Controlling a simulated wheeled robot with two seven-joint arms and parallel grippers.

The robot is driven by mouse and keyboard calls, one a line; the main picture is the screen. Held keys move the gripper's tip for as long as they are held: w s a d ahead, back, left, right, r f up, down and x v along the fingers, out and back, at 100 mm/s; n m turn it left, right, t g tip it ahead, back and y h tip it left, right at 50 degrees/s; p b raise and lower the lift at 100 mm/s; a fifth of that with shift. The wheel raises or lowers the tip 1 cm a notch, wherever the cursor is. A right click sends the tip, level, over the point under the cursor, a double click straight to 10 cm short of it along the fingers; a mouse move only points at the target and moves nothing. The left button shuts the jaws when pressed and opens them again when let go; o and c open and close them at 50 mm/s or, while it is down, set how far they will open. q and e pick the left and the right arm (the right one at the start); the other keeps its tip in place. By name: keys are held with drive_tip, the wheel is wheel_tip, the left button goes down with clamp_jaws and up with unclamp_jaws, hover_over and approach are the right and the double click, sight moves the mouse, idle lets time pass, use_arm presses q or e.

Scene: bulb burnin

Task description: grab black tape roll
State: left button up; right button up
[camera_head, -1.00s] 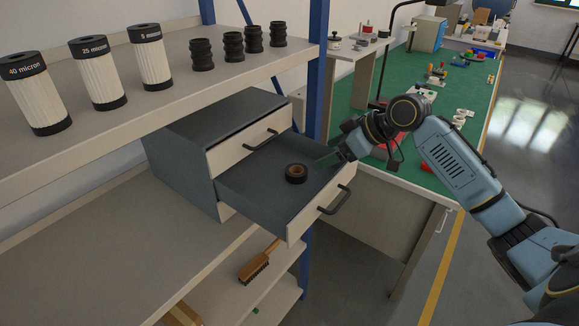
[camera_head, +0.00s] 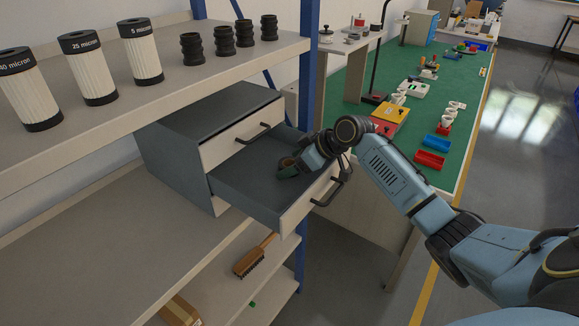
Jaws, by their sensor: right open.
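The black tape roll (camera_head: 287,167) lies inside the open lower drawer (camera_head: 245,190) of the grey cabinet. It is partly hidden by my right gripper (camera_head: 291,164). My right gripper reaches into the drawer from the right, with its fingers at the roll. The fingers are open; whether they touch the roll is too small to tell. My left gripper is not in view.
The upper drawer (camera_head: 240,137) is shut. Filter cartridges (camera_head: 92,68) and black ribbed parts (camera_head: 224,41) stand on the shelf above. A blue rack post (camera_head: 309,75) rises behind the drawer. A brush (camera_head: 253,257) lies on the lower shelf.

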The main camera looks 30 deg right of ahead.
drive_tip(key=c, duration=1.1)
